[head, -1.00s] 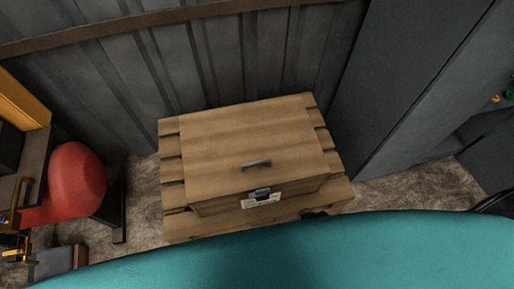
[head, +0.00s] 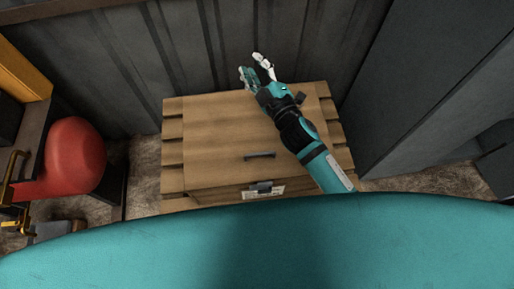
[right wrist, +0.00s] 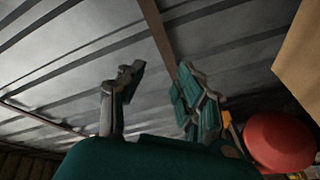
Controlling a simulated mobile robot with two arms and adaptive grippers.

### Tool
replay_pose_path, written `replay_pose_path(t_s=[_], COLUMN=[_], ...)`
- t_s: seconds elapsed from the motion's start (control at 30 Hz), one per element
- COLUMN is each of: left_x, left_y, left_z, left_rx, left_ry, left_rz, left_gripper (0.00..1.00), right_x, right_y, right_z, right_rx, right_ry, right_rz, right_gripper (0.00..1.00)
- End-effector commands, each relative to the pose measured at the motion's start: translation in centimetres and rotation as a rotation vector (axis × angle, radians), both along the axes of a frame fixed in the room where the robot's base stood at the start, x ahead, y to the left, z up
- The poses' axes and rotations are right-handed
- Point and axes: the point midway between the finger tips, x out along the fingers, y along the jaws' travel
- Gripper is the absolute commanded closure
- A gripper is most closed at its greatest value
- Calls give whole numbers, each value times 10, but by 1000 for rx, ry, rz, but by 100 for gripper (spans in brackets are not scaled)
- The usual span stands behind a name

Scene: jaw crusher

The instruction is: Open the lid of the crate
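The wooden crate (head: 172,150) stands on the floor against the wall, and its lid (head: 220,128) lies shut. A dark handle (head: 260,155) is on the lid near its front edge. A dark latch (head: 262,187) sits below it on the front face, beside a pale label. The crate's lower front is hidden by my teal body. My right gripper (head: 251,66) is above the far part of the lid, pointing toward the wall, beyond the handle. Its fingers are apart and empty, as the right wrist view (right wrist: 160,72) also shows. My left gripper is out of view.
A ribbed grey wall (head: 130,60) rises right behind the crate. A tall grey cabinet (head: 400,90) stands close on the right.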

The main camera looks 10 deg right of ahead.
Motion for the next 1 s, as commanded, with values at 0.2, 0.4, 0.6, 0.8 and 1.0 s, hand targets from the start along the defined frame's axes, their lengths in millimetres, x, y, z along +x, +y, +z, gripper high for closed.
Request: replay_pose_path(t_s=[0.2, 0.4, 0.6, 0.8, 1.0], left_x=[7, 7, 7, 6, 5], left_y=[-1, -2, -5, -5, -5], left_z=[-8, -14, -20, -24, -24], left_rx=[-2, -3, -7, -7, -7], left_ry=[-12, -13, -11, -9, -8], left_rz=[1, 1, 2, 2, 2], left_gripper=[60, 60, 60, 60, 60], right_x=[-48, -133, -145, -110, -97], right_y=[140, 200, 144, 51, 16], right_z=[108, 69, -23, -50, -48], right_rx=[-395, -853, -1375, 1730, 1685], right_ry=[-729, -1238, -1437, 1262, 1040], right_rz=[548, 1133, 1795, -2282, -2249], right_gripper=[66, 66, 66, 66, 66])
